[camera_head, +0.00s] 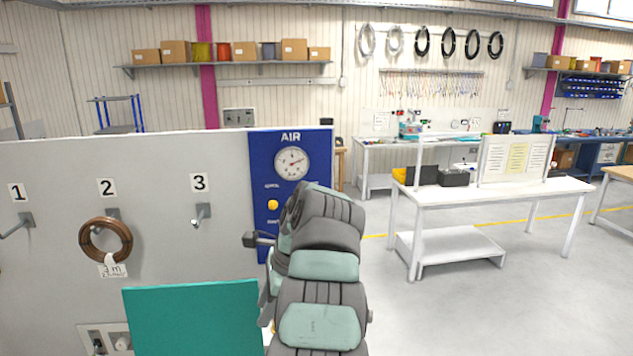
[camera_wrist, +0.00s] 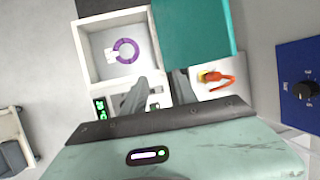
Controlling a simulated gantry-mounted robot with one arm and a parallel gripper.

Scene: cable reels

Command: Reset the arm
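My arm (camera_head: 325,265) rises in the middle foreground of the head view, in front of the blue AIR panel (camera_head: 264,165). My gripper's fingers are not clear in that view. In the wrist view my gripper (camera_wrist: 160,86) has its two grey fingers apart with nothing between them. Beyond the fingers are a white open box (camera_wrist: 85,45) holding a purple ring (camera_wrist: 133,48) with a white tag, and a teal panel (camera_wrist: 200,28).
A brown coil (camera_head: 86,240) with a tag hangs on peg 2; pegs 1 and 3 (camera_head: 201,212) are bare. An orange-red piece (camera_wrist: 221,84) lies right of the fingers. A black knob (camera_wrist: 303,90) is on the blue panel. A white table (camera_head: 500,190) stands right, with open floor before it.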

